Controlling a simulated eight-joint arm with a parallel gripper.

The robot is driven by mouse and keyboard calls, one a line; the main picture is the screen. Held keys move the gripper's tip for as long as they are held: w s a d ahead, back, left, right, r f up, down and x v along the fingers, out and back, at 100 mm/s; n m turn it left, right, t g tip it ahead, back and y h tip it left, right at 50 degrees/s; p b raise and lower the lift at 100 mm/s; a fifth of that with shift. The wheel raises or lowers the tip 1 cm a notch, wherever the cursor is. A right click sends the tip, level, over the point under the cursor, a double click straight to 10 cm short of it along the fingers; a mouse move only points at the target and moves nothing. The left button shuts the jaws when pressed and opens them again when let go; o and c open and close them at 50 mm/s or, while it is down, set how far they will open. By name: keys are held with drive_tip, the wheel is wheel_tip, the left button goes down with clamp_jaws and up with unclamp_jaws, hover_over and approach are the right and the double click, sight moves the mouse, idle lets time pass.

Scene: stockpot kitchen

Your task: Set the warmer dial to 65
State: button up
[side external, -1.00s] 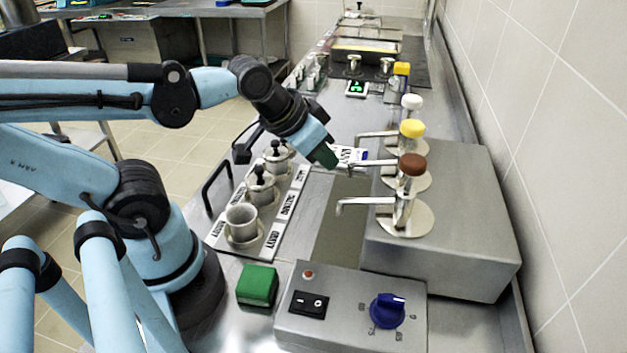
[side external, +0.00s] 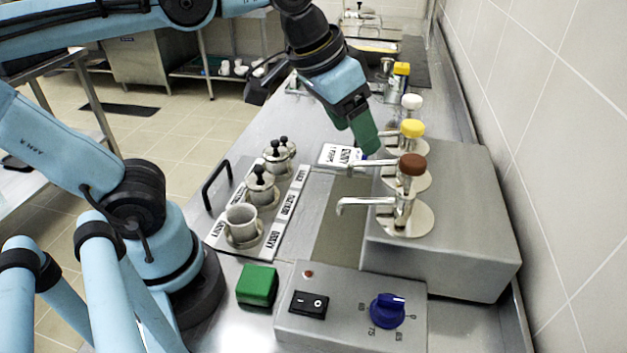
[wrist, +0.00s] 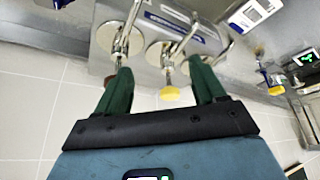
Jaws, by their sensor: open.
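The warmer dial is a blue knob (side external: 387,311) on the front control box, low in the side external view. Its white mark points to the right, and small numbers surround it; 75 reads below left, the others are hard to read. My gripper (side external: 370,140) is well behind and above the dial, by the pumps. Its green fingers are apart with nothing held in the wrist view (wrist: 163,82), where a yellow pump cap (wrist: 170,93) shows between them. The dial is not visible in the wrist view.
The metal control box (side external: 345,325) also has a black rocker switch (side external: 309,304) and a red light (side external: 308,273). A green block (side external: 257,285) sits left of it. Pumps with brown (side external: 412,164), yellow and white (side external: 411,101) caps stand behind, near the tiled wall.

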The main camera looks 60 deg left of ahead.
drive_tip(key=d+m+g, duration=0.2)
drive_tip(key=d+g, duration=0.1)
drive_tip(key=d, duration=0.6)
drive_tip(key=m+g+y, duration=0.1)
drive_tip(key=g, duration=0.1)
hover_over(392, 298)
drive_tip(key=shift+f, duration=8.85)
drive_tip(key=shift+c, duration=0.4)
drive_tip(key=c, duration=1)
